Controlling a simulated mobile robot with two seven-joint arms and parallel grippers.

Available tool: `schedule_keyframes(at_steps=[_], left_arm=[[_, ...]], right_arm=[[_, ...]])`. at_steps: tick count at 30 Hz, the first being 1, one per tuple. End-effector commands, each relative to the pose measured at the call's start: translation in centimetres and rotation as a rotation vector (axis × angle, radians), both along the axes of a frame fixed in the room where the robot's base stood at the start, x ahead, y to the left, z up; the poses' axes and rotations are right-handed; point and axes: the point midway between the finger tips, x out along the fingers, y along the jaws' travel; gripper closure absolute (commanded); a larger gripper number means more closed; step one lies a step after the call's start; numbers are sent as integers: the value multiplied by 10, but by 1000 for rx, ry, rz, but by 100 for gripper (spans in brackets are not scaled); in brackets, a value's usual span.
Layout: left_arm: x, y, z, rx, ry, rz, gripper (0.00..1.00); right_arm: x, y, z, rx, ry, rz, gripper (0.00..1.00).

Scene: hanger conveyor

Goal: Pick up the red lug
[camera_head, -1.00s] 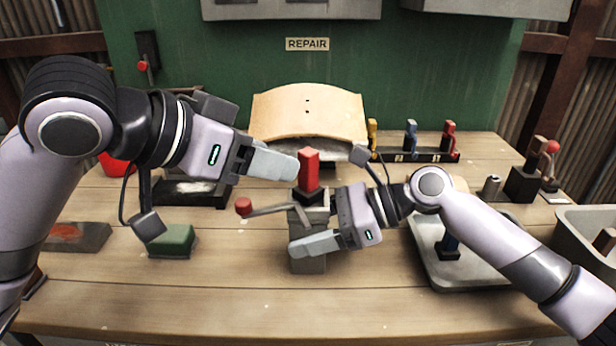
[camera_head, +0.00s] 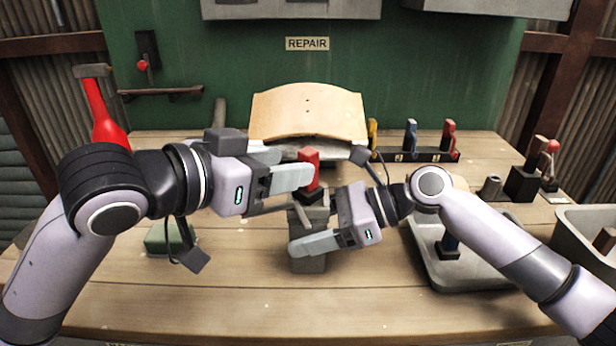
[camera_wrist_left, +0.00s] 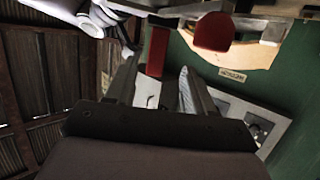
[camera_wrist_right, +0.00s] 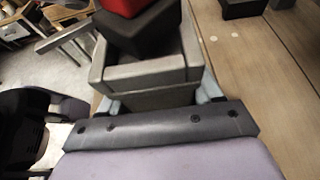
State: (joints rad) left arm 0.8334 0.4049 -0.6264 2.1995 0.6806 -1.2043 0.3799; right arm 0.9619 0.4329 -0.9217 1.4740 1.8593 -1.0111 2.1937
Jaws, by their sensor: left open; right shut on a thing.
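The red lug (camera_head: 309,167) stands upright in the top of a grey vise block (camera_head: 308,263) at mid table. My left gripper (camera_head: 293,176) is open beside the lug, on its left in the head view, with one finger overlapping it. In the left wrist view the red lug (camera_wrist_left: 157,50) shows near the fingertips; contact is not clear. My right gripper (camera_head: 335,222) is shut on the grey vise block. The right wrist view shows the block (camera_wrist_right: 148,72) between its fingers, with the lug's red base (camera_wrist_right: 124,6) above.
A curved wooden panel (camera_head: 307,112) stands behind. A rack (camera_head: 420,155) with several coloured pieces is at the back right. A grey tray (camera_head: 470,265) is at right, and a green block (camera_head: 165,238) at left.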

Motion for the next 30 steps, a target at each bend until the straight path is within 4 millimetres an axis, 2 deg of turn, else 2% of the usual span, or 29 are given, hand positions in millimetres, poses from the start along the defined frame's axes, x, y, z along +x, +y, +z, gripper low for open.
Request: schedule_keyframes(at_steps=[8,12,21,22,24,27,30], left_arm=[[16,-26,-20,0,3,-3,47],[27,-34,-23,0,2,-1,47],[30,-38,-25,1,1,0,47],[30,-38,-25,1,1,0,50],[30,-38,-25,1,1,0,73],[30,-37,-24,1,1,0,100],[30,-37,-24,0,0,0,100]], right_arm=[[0,0,-1,-1,1,1,80],[0,0,-1,-1,1,1,80],[0,0,-1,-1,2,0,80],[0,0,-1,-1,2,0,80],[0,0,-1,-1,2,0,80],[0,0,-1,-1,2,0,80],[0,0,-1,-1,2,0,80]])
